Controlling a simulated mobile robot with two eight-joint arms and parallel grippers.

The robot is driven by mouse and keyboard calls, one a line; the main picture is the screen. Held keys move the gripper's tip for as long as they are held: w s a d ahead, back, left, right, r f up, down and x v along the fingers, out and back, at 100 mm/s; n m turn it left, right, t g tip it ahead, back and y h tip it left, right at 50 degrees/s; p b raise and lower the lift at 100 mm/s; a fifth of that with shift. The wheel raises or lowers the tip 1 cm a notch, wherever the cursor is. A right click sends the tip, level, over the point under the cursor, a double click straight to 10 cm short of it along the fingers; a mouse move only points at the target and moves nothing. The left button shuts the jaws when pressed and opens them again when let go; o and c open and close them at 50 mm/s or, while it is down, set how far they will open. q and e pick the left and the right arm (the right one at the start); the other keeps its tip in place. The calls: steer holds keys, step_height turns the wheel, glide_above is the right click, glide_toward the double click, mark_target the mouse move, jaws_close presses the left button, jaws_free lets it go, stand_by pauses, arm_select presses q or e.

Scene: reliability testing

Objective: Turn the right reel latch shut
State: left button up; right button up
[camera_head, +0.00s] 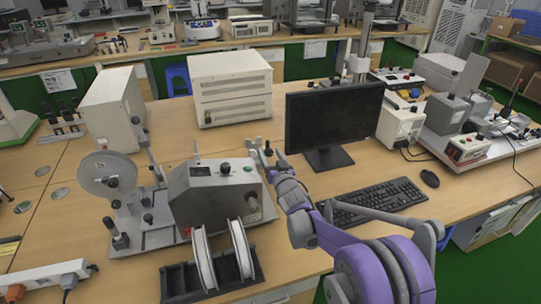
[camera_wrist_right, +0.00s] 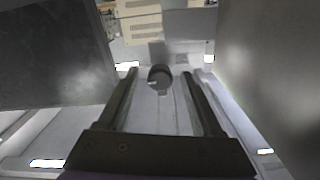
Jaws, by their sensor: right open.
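The grey reel machine (camera_head: 190,200) stands on the near bench, with a large grey reel disc (camera_head: 97,172) on its left side. My right gripper (camera_head: 262,150) reaches in at the back right of the machine's box. In the right wrist view its two dark fingers (camera_wrist_right: 160,71) are apart. A dark round knob (camera_wrist_right: 158,77), which may be the right reel latch, shows between the fingertips. I cannot tell whether they touch it. In the head view my arm and the box hide this spot. My left gripper is not in view.
A black rack (camera_head: 178,284) with two white reels stands in front of the machine. A monitor (camera_head: 332,118) and a keyboard (camera_head: 375,203) are to the right of my arm. A beige cabinet (camera_head: 230,85) stands behind. In the wrist view, grey walls rise on both sides of the fingers.

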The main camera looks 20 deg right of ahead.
jaws_close()
steer(key=shift+n, duration=0.3)
steer(key=n, duration=0.3)
steer(key=shift+f+n+b, duration=0.1)
steer(key=shift+n+b, duration=0.2)
steer(key=n, duration=0.9)
steer(key=shift+n+p, duration=0.4)
steer(key=shift+n, duration=1.9)
